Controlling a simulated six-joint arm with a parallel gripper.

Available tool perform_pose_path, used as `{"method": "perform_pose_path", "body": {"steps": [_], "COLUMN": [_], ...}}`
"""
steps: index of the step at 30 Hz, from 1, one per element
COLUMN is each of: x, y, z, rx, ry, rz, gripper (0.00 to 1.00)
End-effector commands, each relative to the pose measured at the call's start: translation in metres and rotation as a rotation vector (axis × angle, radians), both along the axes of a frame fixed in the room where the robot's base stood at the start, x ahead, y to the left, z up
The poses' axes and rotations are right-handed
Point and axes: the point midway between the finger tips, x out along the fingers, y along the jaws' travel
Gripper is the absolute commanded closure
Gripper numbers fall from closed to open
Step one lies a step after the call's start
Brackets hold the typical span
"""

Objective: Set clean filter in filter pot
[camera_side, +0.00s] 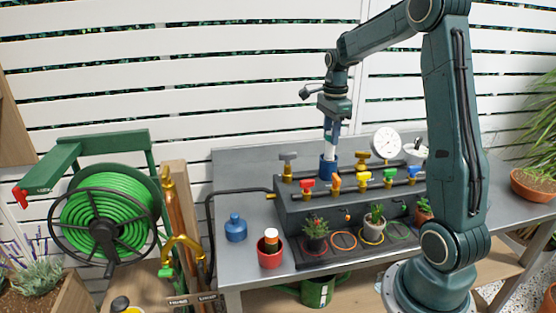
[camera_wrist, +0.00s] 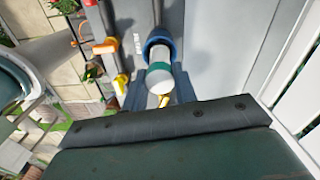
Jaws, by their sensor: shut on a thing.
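My gripper (camera_side: 332,122) is above the grey bench block, pointing down and shut on the clean filter (camera_side: 331,142), a white cylinder. In the wrist view the filter (camera_wrist: 159,72) has a green band, and my gripper (camera_wrist: 164,92) is around its near end. The blue filter pot (camera_side: 328,167) stands directly below, behind the valves. In the wrist view the filter's far end lines up with the mouth of the pot (camera_wrist: 157,38) and seems to be at or just inside the rim. How deep it sits is hidden.
Coloured valves (camera_side: 308,185) and a pressure gauge (camera_side: 386,142) stand close to the pot. A blue bowl-like part with a knob (camera_side: 236,229) and a red pot (camera_side: 270,259) holding a brown-and-white cylinder (camera_side: 271,238) stand on the left. Potted plants (camera_side: 315,229) line the front.

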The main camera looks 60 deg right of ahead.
Motion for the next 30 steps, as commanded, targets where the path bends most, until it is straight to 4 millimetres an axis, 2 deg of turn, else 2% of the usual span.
{"method": "perform_pose_path", "body": {"steps": [5, 15, 30], "x": [0.000, 0.000, 0.000], "y": [0.000, 0.000, 0.000], "z": [-0.004, -0.039, -0.046], "rx": [0.001, 0.001, 0.001], "ry": [0.001, 0.002, 0.001], "rz": [0.000, 0.000, 0.000], "gripper": [1.00, 1.00, 1.00]}}
